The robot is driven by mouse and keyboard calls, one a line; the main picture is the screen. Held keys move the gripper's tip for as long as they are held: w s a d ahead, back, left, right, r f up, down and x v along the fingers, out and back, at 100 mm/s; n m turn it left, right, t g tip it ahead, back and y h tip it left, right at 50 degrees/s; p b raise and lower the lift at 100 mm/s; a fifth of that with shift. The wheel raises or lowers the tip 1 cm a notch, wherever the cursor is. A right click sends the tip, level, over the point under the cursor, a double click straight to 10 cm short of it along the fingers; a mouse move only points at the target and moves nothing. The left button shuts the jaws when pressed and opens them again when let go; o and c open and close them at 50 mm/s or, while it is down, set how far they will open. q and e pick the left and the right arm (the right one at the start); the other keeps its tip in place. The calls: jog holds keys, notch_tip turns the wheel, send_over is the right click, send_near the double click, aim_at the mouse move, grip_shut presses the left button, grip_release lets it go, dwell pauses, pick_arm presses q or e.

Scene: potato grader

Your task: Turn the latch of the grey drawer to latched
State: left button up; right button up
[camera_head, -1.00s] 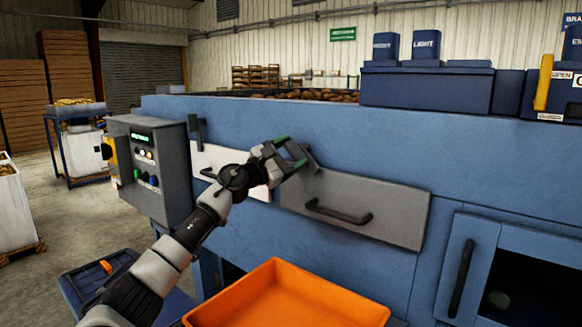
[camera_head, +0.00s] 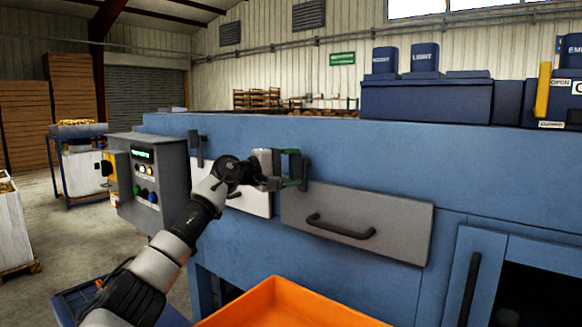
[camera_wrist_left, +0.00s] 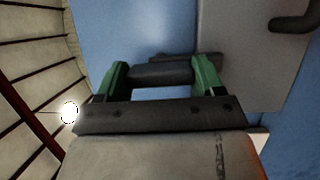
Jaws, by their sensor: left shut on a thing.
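The grey drawer (camera_head: 400,222) is closed in the front of the blue machine and carries a dark bar handle (camera_head: 340,228). Its dark latch (camera_head: 306,174) stands about upright at the drawer's upper left corner, partly hidden by my gripper. My left gripper (camera_head: 293,169) is shut on this latch. In the left wrist view the latch (camera_wrist_left: 160,74) lies as a dark bar between the green fingertips (camera_wrist_left: 162,76), with the grey drawer (camera_wrist_left: 240,60) beside it. My right gripper is not in view.
A white drawer (camera_head: 257,203) is partly behind my left arm, with its own upright dark latch (camera_head: 199,148). A grey control box (camera_head: 150,180) stands at the left. An orange crate (camera_head: 285,300) is below the drawers. A blue door (camera_head: 468,270) is at the right.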

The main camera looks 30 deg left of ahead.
pick_arm(q)
jog(key=shift+m, duration=0.4)
jog(key=o, duration=1.3)
jog(key=b+v, duration=0.3)
jog(key=v, duration=0.7)
jog(key=shift+s+a+b, duration=0.2)
jog(key=shift+s+b, duration=0.15)
